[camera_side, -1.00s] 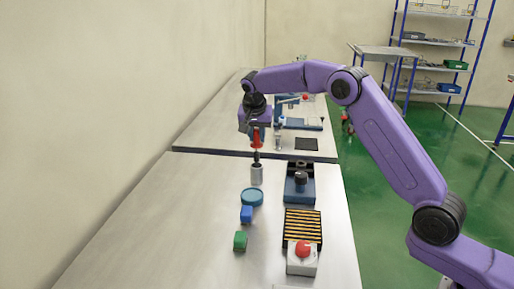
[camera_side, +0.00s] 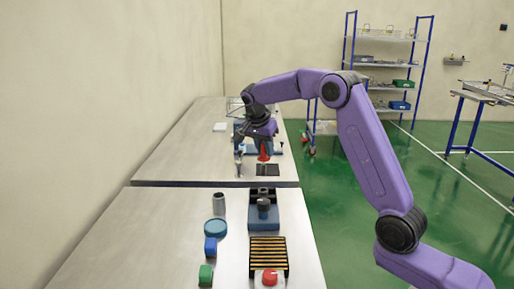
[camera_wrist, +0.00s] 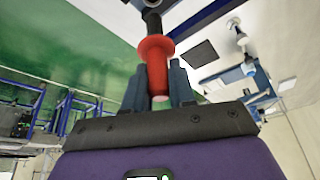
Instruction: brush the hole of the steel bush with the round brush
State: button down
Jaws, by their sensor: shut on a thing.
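The steel bush (camera_side: 219,204) is a grey upright cylinder near the far edge of the near table in the side view. The round brush (camera_side: 264,153) has a red flanged handle. My gripper (camera_side: 263,142) is shut on this handle and holds it pointing down over the far table, by the black pad (camera_side: 268,170), well beyond the bush. The wrist view shows the red handle (camera_wrist: 157,65) between the fingers of my gripper (camera_wrist: 158,88), with a dark part past the flange. The bristles are not clear. I cannot make out the bush in the wrist view.
The left side is clear.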

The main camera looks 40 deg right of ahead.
aim_at(263, 158)
jog(key=shift+f, duration=2.4)
jog(key=shift+f, duration=0.25)
jog(key=shift+f, duration=0.35)
jog(key=shift+f, duration=0.1)
jog(key=shift+f, duration=0.85)
jog(key=shift+r, duration=0.1)
jog(key=shift+r, duration=0.9)
jog(key=shift+f, duration=1)
